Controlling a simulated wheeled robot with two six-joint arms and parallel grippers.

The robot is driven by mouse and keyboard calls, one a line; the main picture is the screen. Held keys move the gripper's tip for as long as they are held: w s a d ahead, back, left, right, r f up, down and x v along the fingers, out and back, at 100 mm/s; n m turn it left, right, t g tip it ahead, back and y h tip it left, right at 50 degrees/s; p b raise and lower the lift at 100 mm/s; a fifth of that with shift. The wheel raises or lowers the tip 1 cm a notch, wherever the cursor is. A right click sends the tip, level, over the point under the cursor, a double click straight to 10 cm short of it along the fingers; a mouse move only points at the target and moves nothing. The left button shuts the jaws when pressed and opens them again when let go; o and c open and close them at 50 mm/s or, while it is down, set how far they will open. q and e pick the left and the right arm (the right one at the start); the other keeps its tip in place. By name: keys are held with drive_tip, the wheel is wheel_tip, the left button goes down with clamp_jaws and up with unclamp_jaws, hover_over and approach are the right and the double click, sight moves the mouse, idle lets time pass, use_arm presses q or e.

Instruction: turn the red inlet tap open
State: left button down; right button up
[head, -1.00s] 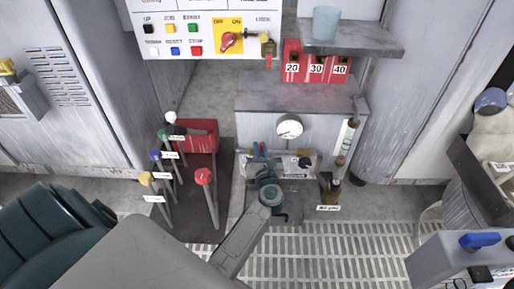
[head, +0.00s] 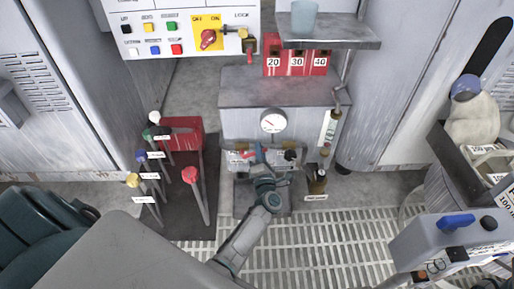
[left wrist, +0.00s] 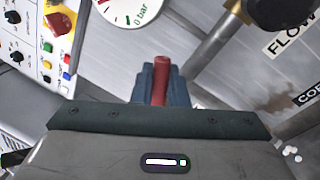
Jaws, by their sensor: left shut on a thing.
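The red inlet tap (left wrist: 160,78) shows in the left wrist view as a red lever standing between two blue-grey fingers. My left gripper (left wrist: 158,72) is shut on it, with the fingers close on either side. In the head view my left gripper (head: 260,154) is at the front of the grey cabinet (head: 285,93), below the round gauge (head: 273,121). The gripper hides most of the tap there. The gauge also shows at the top of the left wrist view (left wrist: 122,8). My right gripper is not in view.
Levers with red (head: 190,175), yellow (head: 133,180) and blue knobs stand left of my arm. A black knob (left wrist: 282,12) and metal pipe (left wrist: 218,45) are close by. Slatted flooring (head: 340,235) lies in front.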

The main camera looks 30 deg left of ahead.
use_arm(q)
drive_tip(key=shift+w+d+f+m, duration=0.15)
drive_tip(key=shift+f+m, duration=0.4)
drive_tip(key=shift+m, duration=0.55)
drive_tip(key=shift+d+f+m+t+h+p, duration=0.15)
drive_tip(key=shift+f+m+t+h, duration=0.3)
drive_tip(key=shift+m, duration=0.5)
drive_tip(key=shift+f+m+t+h+p, duration=0.2)
drive_tip(key=shift+f+m, duration=0.3)
drive_tip(key=shift+m, duration=0.45)
drive_tip(key=shift+f, duration=0.1)
drive_tip(key=c, duration=1.5)
unclamp_jaws()
